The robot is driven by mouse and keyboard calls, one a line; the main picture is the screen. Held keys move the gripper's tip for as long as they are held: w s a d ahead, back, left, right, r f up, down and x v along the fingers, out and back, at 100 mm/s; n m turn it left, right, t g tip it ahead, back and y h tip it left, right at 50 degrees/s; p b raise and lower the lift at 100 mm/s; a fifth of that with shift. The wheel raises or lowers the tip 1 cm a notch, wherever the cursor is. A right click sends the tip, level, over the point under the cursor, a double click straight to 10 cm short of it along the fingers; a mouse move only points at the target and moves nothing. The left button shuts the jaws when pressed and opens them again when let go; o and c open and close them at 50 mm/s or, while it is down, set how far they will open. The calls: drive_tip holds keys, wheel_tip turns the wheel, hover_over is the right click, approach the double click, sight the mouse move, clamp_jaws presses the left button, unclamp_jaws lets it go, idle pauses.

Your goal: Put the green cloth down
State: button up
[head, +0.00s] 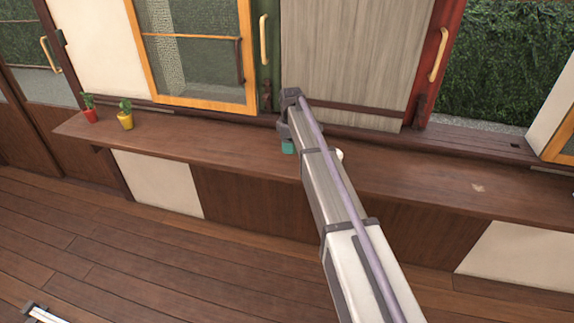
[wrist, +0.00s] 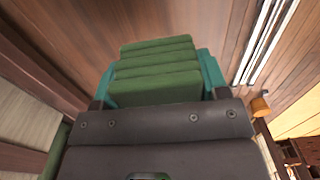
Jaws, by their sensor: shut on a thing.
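The green cloth (wrist: 155,72) is folded in several layers and sits between the teal fingers of my gripper (wrist: 160,82) in the wrist view. My gripper is shut on it. In the head view my gripper (head: 288,146) is at the long wooden ledge (head: 225,150), left of the middle, and only a bit of teal finger shows below the arm. I cannot make out the cloth there. Whether the cloth touches the ledge or hangs just above it, I cannot tell.
A red-potted plant (head: 90,115) and a yellow-potted plant (head: 125,121) stand at the ledge's left end. A small white thing (head: 340,154) shows just right of my arm. A small pale patch (head: 478,187) lies farther right. The ledge between the plants and my gripper is clear.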

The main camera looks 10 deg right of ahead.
sight(290, 160)
wheel_tip(290, 160, down, 6)
drive_tip(key=b, duration=0.4)
drive_tip(key=shift+r, duration=0.35)
drive_tip(key=shift+f, duration=0.25)
drive_tip(key=o, duration=0.8)
drive_tip(key=shift+r, duration=0.1)
wheel_tip(290, 160, up, 13)
drive_tip(key=p, duration=1.2)
drive_tip(key=shift+f+p, duration=0.2)
drive_tip(key=shift+p, duration=0.15)
drive_tip(key=s+m, duration=0.4)
drive_tip(key=s, duration=0.8)
drive_tip(key=s+m, duration=0.4)
drive_tip(key=s, duration=0.9)
drive_tip(key=s+m, duration=0.5)
drive_tip(key=s, duration=0.8)
drive_tip(key=shift+s+a+f, duration=0.1)
drive_tip(key=shift+s+f, duration=0.05)
